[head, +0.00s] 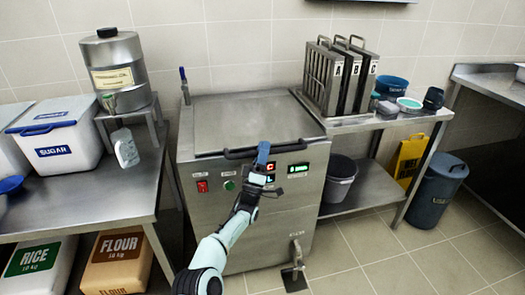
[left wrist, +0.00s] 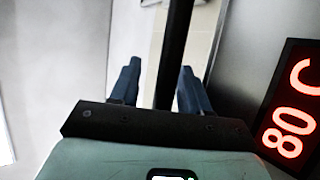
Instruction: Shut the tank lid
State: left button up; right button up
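The steel tank (head: 255,225) stands in the middle of the head view. Its lid (head: 250,115) lies flat, or nearly flat, over the top; I cannot see whether a thin gap is left. A dark bar handle (head: 292,147) runs along the lid's front edge. My left gripper (head: 263,154) is at the handle's middle, in front of the tank's panel. In the left wrist view, the fingers of my left gripper (left wrist: 157,88) are apart, with the dark handle bar (left wrist: 174,45) passing between them and space beside it. My right gripper is not in view.
A red display (left wrist: 292,130) is close beside the left gripper. A counter at left holds a sugar bin (head: 55,140) and a metal dispenser (head: 118,65). A side table at right carries lettered racks (head: 350,80). A floor pedal (head: 295,275) stands before the tank.

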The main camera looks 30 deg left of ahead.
pick_arm(q)
jog(key=shift+a, duration=0.1)
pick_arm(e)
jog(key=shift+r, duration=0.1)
pick_arm(q)
jog(key=p+v, duration=0.3)
jog(key=v, duration=1)
jog(key=shift+f+p, duration=0.2)
jog(key=shift+p, duration=0.1)
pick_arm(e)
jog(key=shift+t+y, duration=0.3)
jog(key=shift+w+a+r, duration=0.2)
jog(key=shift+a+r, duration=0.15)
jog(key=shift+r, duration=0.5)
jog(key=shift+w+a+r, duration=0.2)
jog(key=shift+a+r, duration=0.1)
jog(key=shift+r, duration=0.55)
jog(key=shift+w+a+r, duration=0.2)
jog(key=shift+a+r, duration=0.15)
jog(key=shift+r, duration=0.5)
pick_arm(q)
jog(key=shift+s, duration=0.1)
